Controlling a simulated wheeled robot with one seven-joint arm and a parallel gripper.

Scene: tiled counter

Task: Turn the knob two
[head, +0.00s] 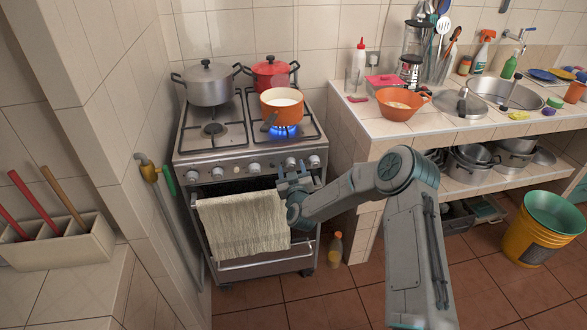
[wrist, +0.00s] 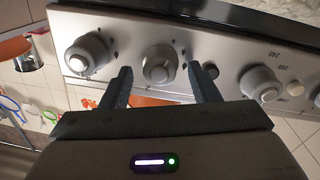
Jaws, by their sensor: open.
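A row of round grey knobs runs along the stove's front panel (head: 236,170); no label marks which is knob two. In the wrist view one knob (wrist: 160,66) shows between the two fingertips of my gripper (wrist: 163,84), one finger on each side. The fingers look apart from it; the remaining depth is hard to tell. Another knob (wrist: 88,52) is to the left, and one (wrist: 261,83) beside printed numbers is to the right. In the head view my open gripper (head: 293,178) is at the panel's right part, left of the rightmost knob (head: 314,161).
A towel (head: 243,225) hangs on the oven door below the panel. A blue flame (head: 289,133) burns under the orange pot (head: 282,107). A grey pot (head: 210,84) and red pot (head: 271,72) stand behind. The counter (head: 376,128) is to the right.

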